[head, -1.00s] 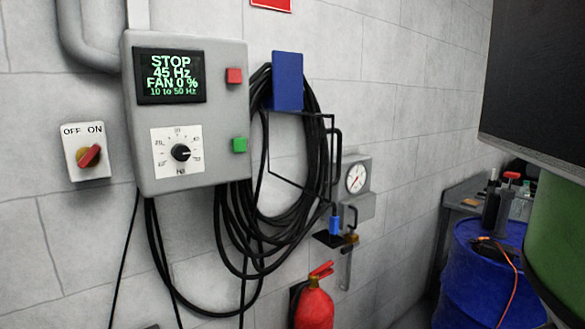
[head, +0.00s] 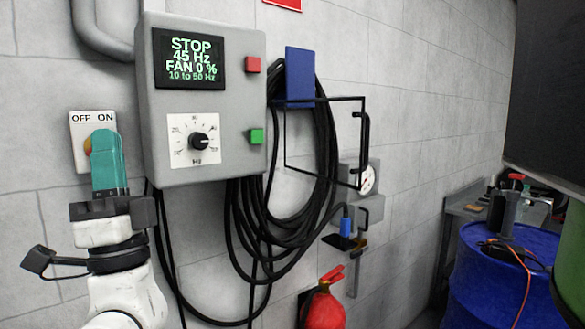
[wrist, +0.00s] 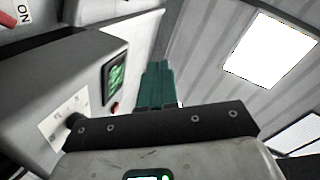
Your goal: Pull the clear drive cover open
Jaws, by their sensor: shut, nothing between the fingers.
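The clear drive cover (head: 325,100) appears as a see-through pane in a thin black frame, in front of the hanging cable coil and right of the grey drive box (head: 205,105). A black bar handle (head: 366,130) stands at its right edge. My gripper (head: 104,135) is upright at the left, its teal fingers together and empty, in front of the OFF/ON switch plate and hiding most of its knob. It is well left of the cover and touches neither cover nor handle. The fingers also show in the wrist view (wrist: 158,68); the cover cannot be made out there.
The drive box reads STOP, 45 Hz, FAN 0 %, with a red button (head: 252,65) and a green button (head: 256,136). A fire extinguisher (head: 324,305) is low in the middle. A blue barrel (head: 500,270) and a dark panel (head: 550,90) stand right.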

